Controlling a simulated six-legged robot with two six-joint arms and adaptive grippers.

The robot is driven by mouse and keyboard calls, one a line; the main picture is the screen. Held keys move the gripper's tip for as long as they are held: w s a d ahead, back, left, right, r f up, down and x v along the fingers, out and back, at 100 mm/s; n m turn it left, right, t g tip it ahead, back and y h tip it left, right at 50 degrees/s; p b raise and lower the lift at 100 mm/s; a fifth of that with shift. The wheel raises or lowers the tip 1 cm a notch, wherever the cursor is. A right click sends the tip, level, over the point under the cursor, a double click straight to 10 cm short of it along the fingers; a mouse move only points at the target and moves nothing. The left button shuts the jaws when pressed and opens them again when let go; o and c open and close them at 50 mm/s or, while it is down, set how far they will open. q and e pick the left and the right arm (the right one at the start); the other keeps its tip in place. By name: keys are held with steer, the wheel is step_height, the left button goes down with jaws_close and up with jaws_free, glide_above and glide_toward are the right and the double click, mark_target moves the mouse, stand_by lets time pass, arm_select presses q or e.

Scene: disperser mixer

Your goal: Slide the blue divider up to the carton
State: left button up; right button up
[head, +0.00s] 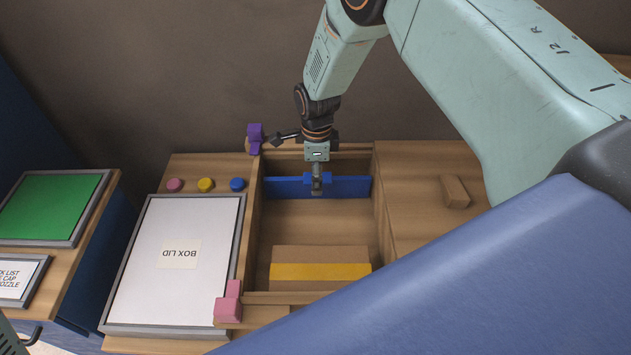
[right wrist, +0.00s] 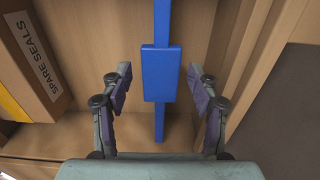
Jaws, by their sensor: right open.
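The blue divider (head: 345,187) stands across the open box (head: 257,235) near its far end. It has a thicker block in its middle. The carton (head: 320,254), brown with a yellow band, lies at the box's near end, with bare floor between it and the divider. The right wrist view shows the carton (right wrist: 32,62) at left, marked SPARE SEALS, and the divider (right wrist: 161,75) upright in the picture. My right gripper (head: 317,190) is over the divider's middle. Its open fingers (right wrist: 159,78) are on either side of the block, with gaps. My left gripper is out of view.
Wooden walls enclose the box. Purple blocks (head: 255,138) sit at its far left corner, pink blocks (head: 229,302) at its near left corner. A white BOX LID panel (head: 178,285) lies left. A small wooden block (head: 454,192) is on the right surface.

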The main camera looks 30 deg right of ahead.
step_height(320, 180, down, 2)
steer(key=shift+a+f, duration=0.1)
steer(key=shift+f, duration=0.1)
steer(key=shift+w, duration=0.1)
steer(key=shift+c, duration=1.3)
steer(key=c, duration=0.4)
jaws_close()
